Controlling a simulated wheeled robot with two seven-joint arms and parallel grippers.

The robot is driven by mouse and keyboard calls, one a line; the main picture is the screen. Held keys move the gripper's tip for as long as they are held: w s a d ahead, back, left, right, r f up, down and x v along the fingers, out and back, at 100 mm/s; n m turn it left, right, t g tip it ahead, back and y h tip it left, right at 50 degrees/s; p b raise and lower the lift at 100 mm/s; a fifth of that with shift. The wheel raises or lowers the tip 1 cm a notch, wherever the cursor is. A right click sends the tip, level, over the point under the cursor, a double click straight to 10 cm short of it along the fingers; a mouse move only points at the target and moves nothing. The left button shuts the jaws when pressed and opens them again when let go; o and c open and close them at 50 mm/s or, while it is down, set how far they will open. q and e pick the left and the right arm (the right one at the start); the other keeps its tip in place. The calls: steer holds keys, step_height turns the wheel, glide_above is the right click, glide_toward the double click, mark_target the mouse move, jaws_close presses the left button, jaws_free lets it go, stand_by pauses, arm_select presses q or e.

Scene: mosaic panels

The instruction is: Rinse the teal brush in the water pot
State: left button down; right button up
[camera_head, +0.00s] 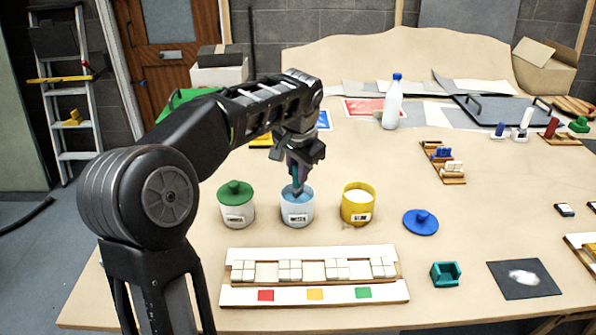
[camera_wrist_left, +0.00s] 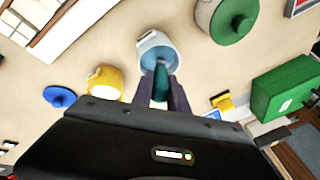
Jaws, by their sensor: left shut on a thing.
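My left gripper (camera_head: 297,160) points down above the water pot (camera_head: 297,216), the middle one of three pots, open with blue inside. It is shut on the teal brush (camera_head: 296,180), whose lower end reaches to the pot's mouth; I cannot tell how deep the tip goes. In the left wrist view the brush (camera_wrist_left: 160,84) sits between the two fingers (camera_wrist_left: 161,96), in line with the open pot (camera_wrist_left: 152,38). A blue lid (camera_head: 420,222) lies on the table to the right. My right gripper is not in view.
A green-lidded pot (camera_head: 236,212) stands left of the water pot, and an open yellow pot (camera_head: 357,210) with white contents stands right. A rack of pale tiles (camera_head: 313,269) lies in front. A teal holder (camera_head: 445,275) and dark mat (camera_head: 523,280) are front right.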

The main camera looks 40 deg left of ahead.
arm_select(q)
steer(key=shift+r+p, duration=2)
steer(key=shift+r, duration=0.75)
